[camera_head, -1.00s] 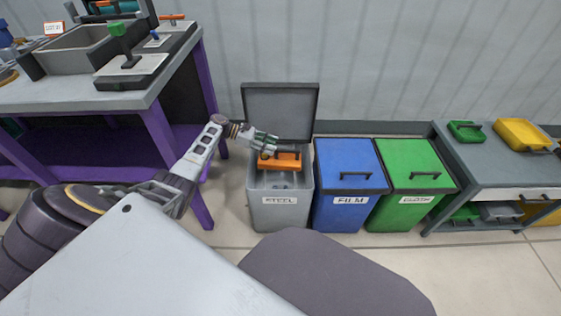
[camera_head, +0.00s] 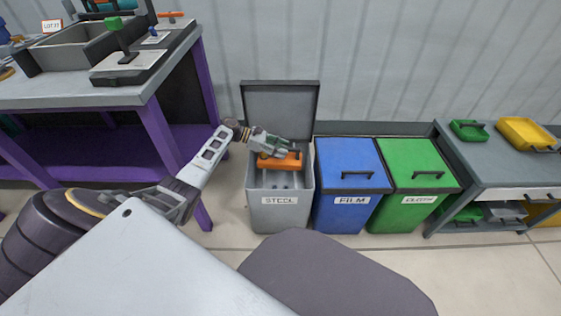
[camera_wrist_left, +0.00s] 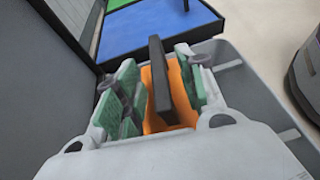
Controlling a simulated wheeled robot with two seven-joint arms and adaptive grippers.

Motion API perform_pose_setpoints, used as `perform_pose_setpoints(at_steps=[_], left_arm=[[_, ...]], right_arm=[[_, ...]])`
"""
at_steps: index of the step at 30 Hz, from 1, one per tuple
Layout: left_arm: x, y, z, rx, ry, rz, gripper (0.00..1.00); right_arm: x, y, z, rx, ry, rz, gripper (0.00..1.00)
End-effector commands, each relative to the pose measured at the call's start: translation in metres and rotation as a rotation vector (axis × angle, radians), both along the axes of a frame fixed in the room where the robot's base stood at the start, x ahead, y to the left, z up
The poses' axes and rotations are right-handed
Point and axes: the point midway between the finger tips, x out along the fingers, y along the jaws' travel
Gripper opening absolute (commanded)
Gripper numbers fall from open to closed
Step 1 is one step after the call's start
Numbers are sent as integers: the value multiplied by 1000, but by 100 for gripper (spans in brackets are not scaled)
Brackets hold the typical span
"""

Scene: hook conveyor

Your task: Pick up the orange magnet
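The orange magnet (camera_head: 292,161) is a flat orange block at the mouth of the open grey STEEL bin (camera_head: 262,214). In the left wrist view the orange magnet (camera_wrist_left: 153,119) has a dark upright handle bar (camera_wrist_left: 160,75). My left gripper (camera_head: 275,148) is over the magnet, reaching into the bin mouth. In the left wrist view the two green-padded fingers of my left gripper (camera_wrist_left: 158,84) stand apart on either side of the handle. Orange shows between the handle and each finger, so it looks open. My right gripper is not in view.
The bin's raised lid (camera_head: 280,110) stands behind my gripper. The closed blue FILM bin (camera_head: 346,205) and green CLOTH bin (camera_head: 405,207) stand to its right. A purple-legged workbench (camera_head: 168,145) is on the left, and a grey shelf unit (camera_head: 490,166) on the right.

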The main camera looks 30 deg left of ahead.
Motion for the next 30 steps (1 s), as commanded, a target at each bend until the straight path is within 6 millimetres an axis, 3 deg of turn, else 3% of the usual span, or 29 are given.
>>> perform_pose_setpoints(at_steps=[11,21,30], left_arm=[[0,0,0,0,0,0,39],[0,0,0,0,0,0,0],[0,0,0,0,0,0,0]], right_arm=[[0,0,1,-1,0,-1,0],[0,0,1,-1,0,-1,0],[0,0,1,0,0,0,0]])
